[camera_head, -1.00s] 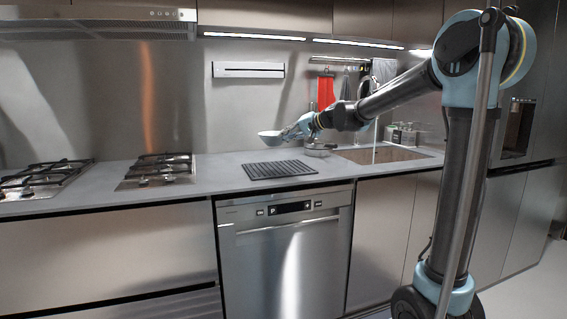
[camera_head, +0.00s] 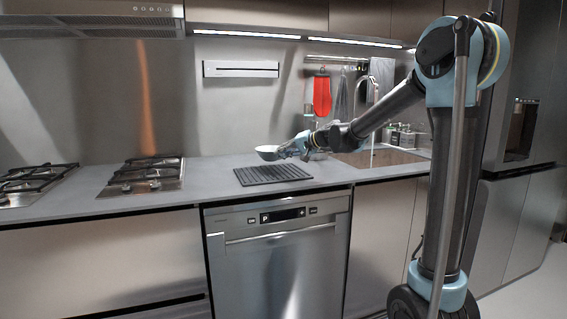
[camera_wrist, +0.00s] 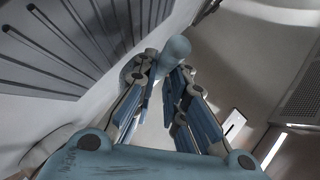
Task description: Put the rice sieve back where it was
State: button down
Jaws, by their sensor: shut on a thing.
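The rice sieve appears to be the pale, shallow bowl (camera_head: 267,153) at the end of my arm, just above or on the counter behind the black ribbed mat. My gripper (camera_head: 286,152) is shut on its right side. Whether the bowl touches the counter cannot be told. In the wrist view my gripper's fingers (camera_wrist: 168,85) point away from the camera, and the bowl is hard to make out between and beyond them.
The black ribbed mat (camera_head: 272,174) lies on the grey counter (camera_head: 215,180) in front of the bowl. A gas hob (camera_head: 145,177) is to the left. The sink (camera_head: 380,157) is to the right, with bottles behind it.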

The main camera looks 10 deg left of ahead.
notch_tip(320, 180, down, 3)
jog(key=shift+f, duration=0.15)
jog(key=c, duration=1.6)
grip_release()
jog(key=shift+c, duration=0.2)
jog(key=shift+d, duration=0.15)
jog(key=v, duration=1.2)
jog(key=s+d+f+g+h, duration=0.1)
jog(key=s+d+f+h, duration=0.5)
jog(key=s+d+f, duration=0.7)
jog(key=s+d+f+g+h, duration=0.2)
jog(key=s+d+f+h, duration=0.4)
jog(key=s+d+f, duration=0.7)
jog(key=s+d, duration=0.6)
jog(key=s, duration=0.2)
jog(key=shift+s+d+h, duration=0.3)
jog(key=shift+d, duration=0.05)
